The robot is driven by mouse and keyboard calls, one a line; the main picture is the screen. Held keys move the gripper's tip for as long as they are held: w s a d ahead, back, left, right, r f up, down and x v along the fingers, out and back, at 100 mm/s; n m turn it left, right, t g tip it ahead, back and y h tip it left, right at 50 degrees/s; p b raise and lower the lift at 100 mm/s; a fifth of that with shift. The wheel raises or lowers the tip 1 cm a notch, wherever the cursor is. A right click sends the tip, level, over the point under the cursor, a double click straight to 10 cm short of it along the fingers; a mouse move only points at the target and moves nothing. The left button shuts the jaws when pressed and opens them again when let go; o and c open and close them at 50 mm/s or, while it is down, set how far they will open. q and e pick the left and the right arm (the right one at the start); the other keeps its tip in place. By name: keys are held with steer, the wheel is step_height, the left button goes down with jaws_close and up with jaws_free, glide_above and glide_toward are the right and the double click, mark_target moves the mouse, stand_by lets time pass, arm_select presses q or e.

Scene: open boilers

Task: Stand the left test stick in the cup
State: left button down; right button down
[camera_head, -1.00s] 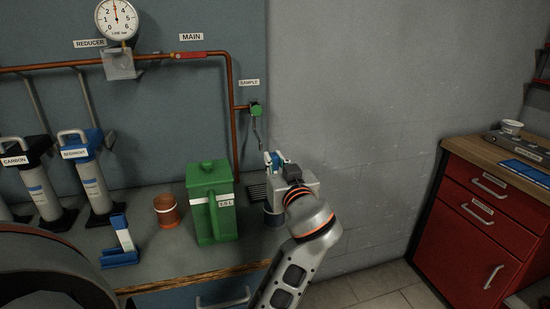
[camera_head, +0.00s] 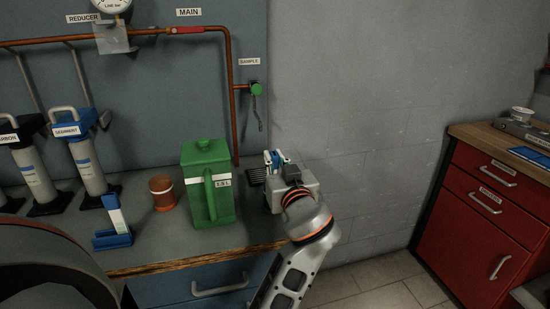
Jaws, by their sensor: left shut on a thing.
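My left gripper (camera_head: 275,158) is at the right end of the bench, below the sample tap and beside the green jug. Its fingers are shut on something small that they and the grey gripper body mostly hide. A bit of blue shows between them, but I cannot tell if it is a test stick. A copper-brown cup (camera_head: 162,193) with a pale band stands upright left of the jug. A blue stand (camera_head: 112,240) with a pale upright piece (camera_head: 116,214) is farther left. My right gripper is not in view.
The green jug (camera_head: 200,197) stands close left of my gripper. The green-handled sample tap (camera_head: 257,89) hangs above it. Tall cylinders (camera_head: 88,168) stand at the left.

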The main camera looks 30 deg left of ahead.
arm_select(q)
steer(key=c, duration=2)
jaws_free()
